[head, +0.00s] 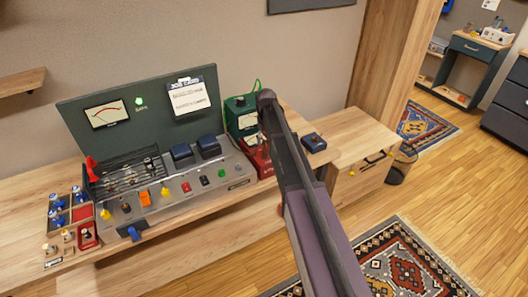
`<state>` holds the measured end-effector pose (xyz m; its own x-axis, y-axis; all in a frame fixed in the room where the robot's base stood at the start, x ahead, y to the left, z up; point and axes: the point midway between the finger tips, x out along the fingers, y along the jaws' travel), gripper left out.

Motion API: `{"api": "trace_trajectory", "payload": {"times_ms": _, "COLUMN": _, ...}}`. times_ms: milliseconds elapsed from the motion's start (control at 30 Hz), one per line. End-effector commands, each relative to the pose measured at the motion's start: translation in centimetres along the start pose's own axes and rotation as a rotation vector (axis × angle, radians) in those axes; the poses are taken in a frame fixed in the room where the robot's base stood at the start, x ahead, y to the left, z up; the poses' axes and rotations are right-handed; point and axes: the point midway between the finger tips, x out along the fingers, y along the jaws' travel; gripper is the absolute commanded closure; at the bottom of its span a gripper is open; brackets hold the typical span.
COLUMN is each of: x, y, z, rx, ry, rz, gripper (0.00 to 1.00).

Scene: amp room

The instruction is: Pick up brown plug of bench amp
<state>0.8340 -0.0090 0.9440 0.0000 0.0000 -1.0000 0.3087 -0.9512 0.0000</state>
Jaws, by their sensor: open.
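The bench amp (150,170) stands on the wooden bench at the left, with a dark upright back panel and a sloped grey front. A small dark brownish piece (126,208) sits on the front, between a yellow piece (106,215) and an orange switch (145,198). It may be the brown plug, but it is too small to tell. My arm rises from the lower right to a dark joint in front of the bench. My gripper is not visible.
A parts tray (60,238) with blue and pale pieces lies left of the amp. A green meter box (240,115) and red box (257,158) stand to its right. Patterned rugs cover some of the open floor.

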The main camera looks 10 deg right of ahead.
Motion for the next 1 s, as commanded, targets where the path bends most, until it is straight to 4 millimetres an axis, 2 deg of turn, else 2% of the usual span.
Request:
{"api": "trace_trajectory", "payload": {"times_ms": 333, "x": 0.7, "y": -0.1, "z": 0.1, "rx": 0.0, "ry": 0.0, "rz": 0.0, "gripper": 0.29}}
{"api": "trace_trajectory", "payload": {"times_ms": 1000, "x": 5.1, "y": -0.6, "z": 0.4, "rx": 0.001, "ry": 0.0, "rz": 0.0, "gripper": 0.29}}
